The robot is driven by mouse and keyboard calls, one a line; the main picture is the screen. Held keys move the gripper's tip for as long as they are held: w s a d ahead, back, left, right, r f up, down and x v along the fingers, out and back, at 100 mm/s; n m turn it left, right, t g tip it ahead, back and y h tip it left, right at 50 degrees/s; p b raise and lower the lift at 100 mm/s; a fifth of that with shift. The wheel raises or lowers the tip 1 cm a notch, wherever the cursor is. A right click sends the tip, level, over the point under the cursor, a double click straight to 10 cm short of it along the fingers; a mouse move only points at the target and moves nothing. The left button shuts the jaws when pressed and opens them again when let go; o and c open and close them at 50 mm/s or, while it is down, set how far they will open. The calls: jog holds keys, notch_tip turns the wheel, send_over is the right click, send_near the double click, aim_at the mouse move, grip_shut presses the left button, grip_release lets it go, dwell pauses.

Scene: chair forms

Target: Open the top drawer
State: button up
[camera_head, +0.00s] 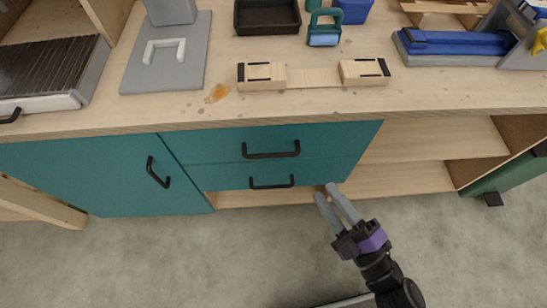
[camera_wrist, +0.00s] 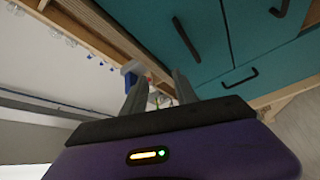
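The top drawer (camera_head: 220,150) is a teal front under the worktop with a black bar handle (camera_head: 271,150). It looks shut, level with the front below it. The lower drawer (camera_head: 215,178) has a similar black handle (camera_head: 271,184). My gripper (camera_head: 326,191) is low and to the right of both handles, near the lower right corner of the drawers in the picture. Its two grey fingers are apart with nothing between them, and touch no handle. In the wrist view the open fingers (camera_wrist: 158,85) show beside teal fronts with several black handles; I cannot tell which is the top drawer's.
A teal door (camera_head: 90,175) with an upright black handle (camera_head: 158,172) is left of the drawers. Open wooden shelves (camera_head: 420,150) are to the right. The worktop (camera_head: 330,105) above holds wooden blocks, a black tray (camera_head: 267,15) and tools. The grey floor in front is clear.

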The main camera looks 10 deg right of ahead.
aim_at(273, 154)
jog(key=shift+w+a+f+n+g+y+b, duration=0.3)
jog(key=shift+w+a+f+n+g+y, duration=0.35)
jog(key=shift+w+a+n, duration=1.45)
jog(key=shift+w+a+f+n+g+y+b, duration=0.3)
jog(key=shift+w+a+f+n+y, duration=0.75)
jog(key=shift+w, duration=2.1)
jog(key=shift+w+a+f+n+g+y+b, duration=0.25)
jog(key=shift+w+a+f+n+g+y, duration=0.5)
jog(key=shift+w+a+n, duration=1.35)
jog(key=shift+w+d+f+m, duration=0.15)
jog(key=shift+w+d+m, duration=0.4)
jog(key=shift+d, duration=0.15)
grip_shut()
